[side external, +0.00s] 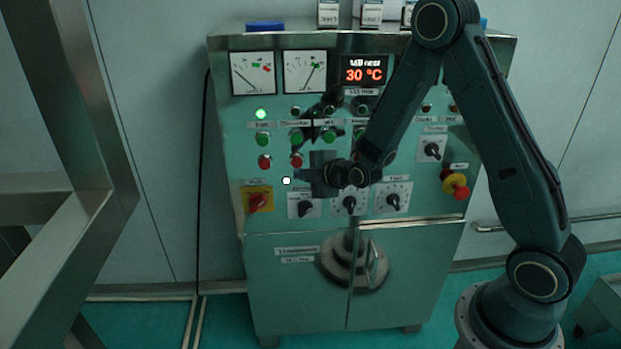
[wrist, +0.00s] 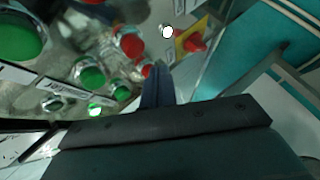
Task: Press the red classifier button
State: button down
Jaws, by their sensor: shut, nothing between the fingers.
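The red classifier button (side external: 296,160) is in the second column of the panel, below a green button (side external: 296,137). It shows in the wrist view (wrist: 130,45) as a round red cap in a metal ring. My gripper (side external: 300,175) is in front of the panel, just below that button in the side view. In the wrist view my gripper (wrist: 157,72) shows as narrow fingers shut together, pointing up at the panel. Nothing is between them. I cannot tell the gap between the tips and the panel.
A neighbouring red button (side external: 264,162) is just left of it, also close to my fingertips in the wrist view (wrist: 147,70). Below are a red switch on a yellow plate (side external: 258,199) and black rotary knobs (side external: 304,208). A red emergency button (side external: 461,192) is at right.

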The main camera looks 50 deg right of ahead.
jog(key=shift+s+a, duration=1.1)
jog(key=shift+r, duration=0.1)
jog(key=s+a+r+m+g, duration=0.3)
jog(key=s+r+m, duration=0.3)
jog(key=s+r, duration=0.5)
jog(key=s+a+r+m+g, duration=0.1)
jog(key=s+r+m+g, duration=0.1)
jog(key=s, duration=0.8)
jog(key=s+a+r+m+g+y, duration=0.1)
jog(key=s+r+m, duration=0.3)
jog(key=s, duration=0.6)
jog(key=shift+s+r+m+g, duration=0.35)
jog(key=shift+m+g, duration=0.25)
jog(key=shift+g, duration=0.1)
